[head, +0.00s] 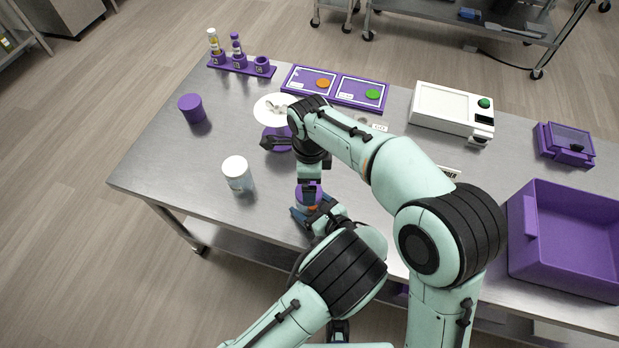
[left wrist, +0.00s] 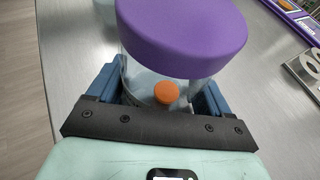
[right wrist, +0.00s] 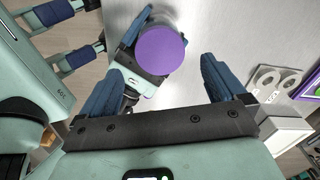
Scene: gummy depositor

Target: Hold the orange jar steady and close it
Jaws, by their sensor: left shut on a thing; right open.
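The orange jar (left wrist: 135,75) is a clear jar with an orange disc (left wrist: 165,92) showing through its wall. A wide purple lid (left wrist: 182,35) sits on its top; whether it is fully tightened I cannot tell. My left gripper (head: 318,213) is shut around the jar's body near the table's front edge, its blue fingers on both sides. My right gripper (head: 309,182) is above the jar, pointing down. In the right wrist view its blue fingers (right wrist: 163,85) are open and apart, with the purple lid (right wrist: 160,56) beyond them and nothing between them.
A white-lidded jar (head: 237,175) and a purple cup-shaped piece (head: 192,109) stand to the left. Behind my right arm is a purple stand with a white disc (head: 270,105). A purple rack (head: 240,66), purple mats (head: 334,90), a white device (head: 451,112) and a purple bin (head: 566,240) occupy the back and right.

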